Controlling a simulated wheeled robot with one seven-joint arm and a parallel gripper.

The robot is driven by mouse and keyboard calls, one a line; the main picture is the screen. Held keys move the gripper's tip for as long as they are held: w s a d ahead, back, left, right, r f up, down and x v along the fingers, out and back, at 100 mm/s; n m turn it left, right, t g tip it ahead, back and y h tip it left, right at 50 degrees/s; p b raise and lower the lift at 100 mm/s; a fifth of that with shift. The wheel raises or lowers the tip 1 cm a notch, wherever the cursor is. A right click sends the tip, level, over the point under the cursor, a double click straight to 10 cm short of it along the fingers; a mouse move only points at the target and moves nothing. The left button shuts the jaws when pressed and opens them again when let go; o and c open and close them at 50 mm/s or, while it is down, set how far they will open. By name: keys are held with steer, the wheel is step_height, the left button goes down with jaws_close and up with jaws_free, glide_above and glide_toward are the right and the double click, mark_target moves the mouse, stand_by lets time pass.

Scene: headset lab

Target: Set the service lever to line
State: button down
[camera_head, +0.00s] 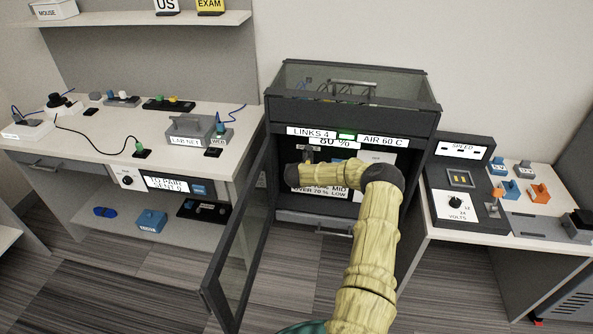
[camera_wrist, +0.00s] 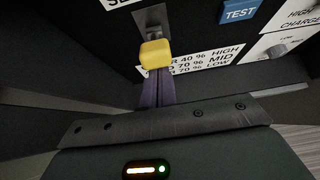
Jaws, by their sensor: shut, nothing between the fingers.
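A lever with a yellow knob (camera_wrist: 158,53) sits on a metal plate on a dark panel in the wrist view. A label above it is cut off, with only its first letters showing. My gripper (camera_wrist: 155,86) is shut and empty, its purple fingers just below the yellow knob. I cannot tell whether they touch it.
The cabinet's glass door (camera_head: 241,250) stands open at the left of my arm. A blue TEST button (camera_wrist: 239,11) and a white label with percentages (camera_wrist: 205,60) are near the lever. Tables with small devices stand at left (camera_head: 75,140) and right (camera_head: 500,226).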

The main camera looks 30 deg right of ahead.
steer(key=shift+w+d+r, duration=0.1)
steer(key=shift+w+r, duration=0.05)
steer(key=shift+r, duration=0.3)
steer(key=shift+w+r, duration=0.1)
steer(key=shift+r, duration=0.2)
step_height(320, 180, down, 4)
steer(key=s+b, duration=0.1)
steer(key=b, duration=0.1)
steer(key=r+v, duration=0.1)
steer(key=v, duration=0.9)
steer(key=shift+r, duration=0.2)
steer(key=shift+w+a, duration=0.25)
